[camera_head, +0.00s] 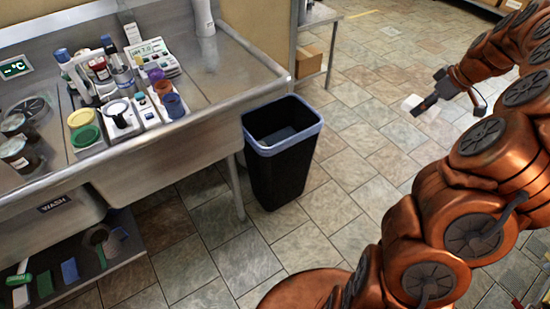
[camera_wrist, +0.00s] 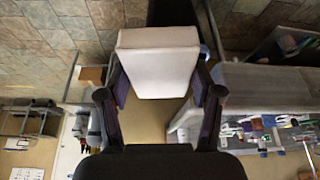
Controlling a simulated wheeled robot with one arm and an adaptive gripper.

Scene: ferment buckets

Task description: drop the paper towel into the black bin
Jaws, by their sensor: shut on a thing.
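The paper towel is a white block-like piece (camera_wrist: 158,62) held between the two fingers in the wrist view. It also shows as a small white shape in the head view (camera_head: 411,103). My gripper (camera_head: 424,108) is shut on it, with a finger on each side in the wrist view (camera_wrist: 160,88). The black bin (camera_head: 282,165) stands on the floor beside the sink unit, with a blue-grey rim and an open top. In the head view my gripper is to the right of the bin and apart from it. In the wrist view a dark shape behind the towel is mostly hidden.
A steel sink counter (camera_head: 225,75) holding bottles, jars and instruments stands left of the bin. A cardboard box (camera_head: 308,61) sits on a steel rack behind the bin. The tiled floor (camera_head: 350,150) between bin and arm is clear.

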